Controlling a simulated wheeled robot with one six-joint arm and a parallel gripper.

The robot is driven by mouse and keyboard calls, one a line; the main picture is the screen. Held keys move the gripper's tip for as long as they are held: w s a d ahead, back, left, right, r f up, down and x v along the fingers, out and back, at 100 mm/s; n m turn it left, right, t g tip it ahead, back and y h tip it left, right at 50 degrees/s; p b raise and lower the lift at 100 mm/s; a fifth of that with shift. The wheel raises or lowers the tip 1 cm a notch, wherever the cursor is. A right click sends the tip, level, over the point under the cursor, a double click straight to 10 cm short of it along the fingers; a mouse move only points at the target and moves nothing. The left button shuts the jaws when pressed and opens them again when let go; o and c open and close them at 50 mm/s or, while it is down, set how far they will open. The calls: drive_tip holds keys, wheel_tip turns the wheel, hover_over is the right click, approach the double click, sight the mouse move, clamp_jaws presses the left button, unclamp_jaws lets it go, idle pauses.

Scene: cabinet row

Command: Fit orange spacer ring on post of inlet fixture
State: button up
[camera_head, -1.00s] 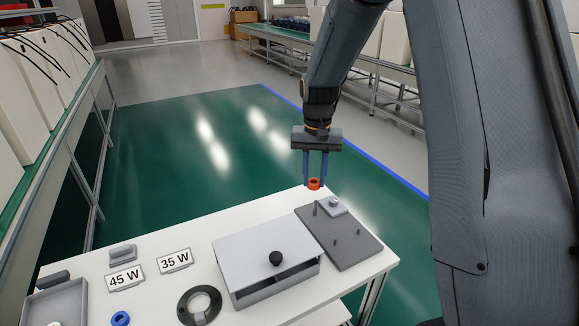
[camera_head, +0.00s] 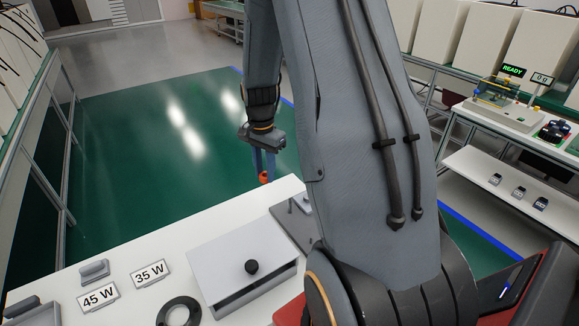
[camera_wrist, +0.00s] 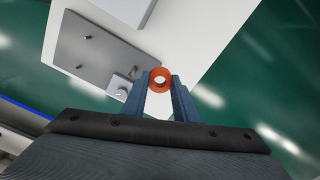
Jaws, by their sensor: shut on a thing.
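My gripper (camera_head: 264,176) is shut on the orange spacer ring (camera_head: 264,178) and holds it in the air near the far edge of the white table. In the wrist view the ring (camera_wrist: 160,80) sits between the two blue fingertips, its hole facing the camera. The inlet fixture is a grey plate (camera_head: 287,222) with a raised light block; my arm hides much of it in the head view. In the wrist view the plate (camera_wrist: 90,48) carries thin pins, and the block (camera_wrist: 120,88) with a short post lies just left of the ring. The ring is apart from the post.
A grey box with a black knob (camera_head: 251,267) stands left of the plate. Labels "45 W" (camera_head: 99,298) and "35 W" (camera_head: 151,274), and a dark ring (camera_head: 180,312), lie further left. A bench with a READY display (camera_head: 513,71) stands at the right.

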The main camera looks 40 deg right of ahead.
sight(290, 199)
drive_tip(key=s+d+m+p, duration=0.1)
drive_tip(key=s+d+m, duration=0.3)
drive_tip(key=d, duration=0.1)
drive_tip(key=shift+s+d+f+m, duration=0.3)
drive_tip(key=shift+s+d+f, duration=0.1)
drive_tip(key=shift+f, duration=0.05)
drive_tip(key=shift+f+b, duration=1.3)
drive_tip(key=shift+f, duration=1.6)
drive_tip(key=shift+f+b, duration=1.8)
drive_tip(key=shift+f, duration=2)
drive_tip(key=o, duration=1.1)
drive_tip(key=shift+r, duration=0.15)
